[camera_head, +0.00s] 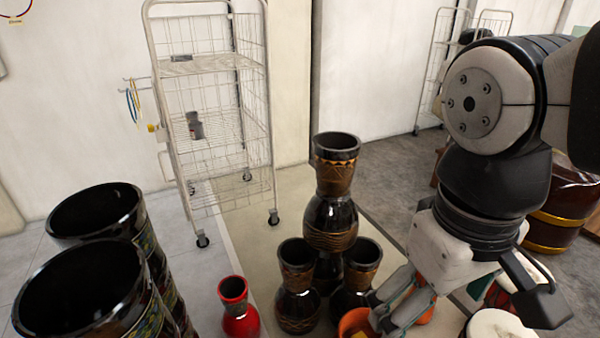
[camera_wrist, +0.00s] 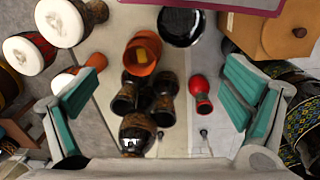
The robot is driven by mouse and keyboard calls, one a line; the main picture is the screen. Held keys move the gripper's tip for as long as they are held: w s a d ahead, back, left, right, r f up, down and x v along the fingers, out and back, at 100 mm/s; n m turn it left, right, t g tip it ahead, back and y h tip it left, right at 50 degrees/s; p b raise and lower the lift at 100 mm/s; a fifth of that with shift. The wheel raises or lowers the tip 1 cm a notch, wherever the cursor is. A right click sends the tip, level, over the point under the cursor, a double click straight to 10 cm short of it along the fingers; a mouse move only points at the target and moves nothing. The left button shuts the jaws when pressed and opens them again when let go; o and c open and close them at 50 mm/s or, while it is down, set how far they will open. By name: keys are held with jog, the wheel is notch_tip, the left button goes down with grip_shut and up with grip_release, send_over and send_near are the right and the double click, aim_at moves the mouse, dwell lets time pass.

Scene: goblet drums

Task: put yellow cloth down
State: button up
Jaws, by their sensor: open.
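A small yellow patch, which looks like the yellow cloth (camera_wrist: 146,47), lies inside the mouth of an orange goblet drum (camera_wrist: 139,66) in the upper middle of the wrist view. The orange drum also shows at the bottom of the head view (camera_head: 354,321), beside my fingers. My gripper (camera_head: 387,310) points down there, close to the drum's right side. In the wrist view my gripper (camera_wrist: 160,88) has its teal-padded fingers spread wide, with nothing held between them. The drums between the fingers look well below them. I cannot tell the cloth's full shape.
Dark goblet drums stand stacked (camera_head: 333,220) just left of my gripper. A red drum (camera_head: 239,310) stands left of them, and large dark drums (camera_head: 95,212) are at far left. A wire rack (camera_head: 210,120) stands behind. White-topped drums (camera_wrist: 30,52) are at the wrist view's left.

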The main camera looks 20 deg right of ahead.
jog(key=shift+m+y, duration=0.3)
jog(key=shift+y, duration=0.2)
jog(key=s+a, duration=0.1)
jog(key=s, duration=0.1)
jog(key=s+a, duration=0.1)
jog(key=shift+s, duration=0.35)
notch_tip(320, 180, up, 28)
jog(key=t+p, duration=0.4)
jog(key=p, duration=2.3)
jog(key=shift+d+r, duration=0.25)
jog(key=shift+d, duration=0.05)
jog(key=shift+w, duration=0.1)
